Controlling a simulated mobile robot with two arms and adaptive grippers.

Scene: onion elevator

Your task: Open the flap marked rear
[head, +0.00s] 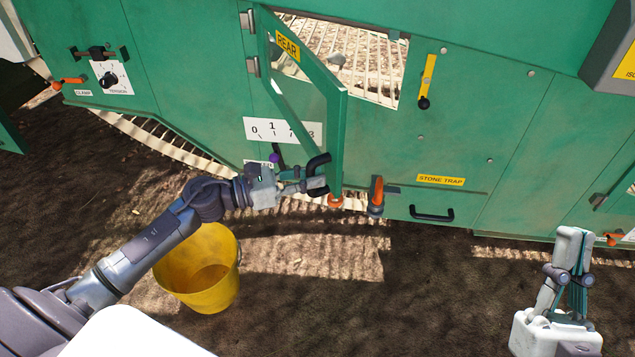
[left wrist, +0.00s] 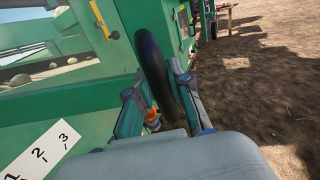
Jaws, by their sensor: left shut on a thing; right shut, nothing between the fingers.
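The rear flap (head: 335,135) is a green framed door with a yellow REAR label (head: 288,46). It is hinged at its left side and stands swung partly out from the green machine wall, with the opening showing behind it. My left gripper (head: 318,186) is shut on the flap's black handle (head: 318,163) near its lower edge. The black handle (left wrist: 152,65) also shows between the fingers in the left wrist view. My right gripper (head: 573,240) is shut and empty at the lower right, well away from the flap.
A yellow bucket (head: 200,268) stands on the soil below my left arm. Right of the flap are an orange-handled latch (head: 376,196), the STONE TRAP label (head: 440,180) and a black drawer handle (head: 431,214). Pale bars with stones (head: 350,50) show through the opening.

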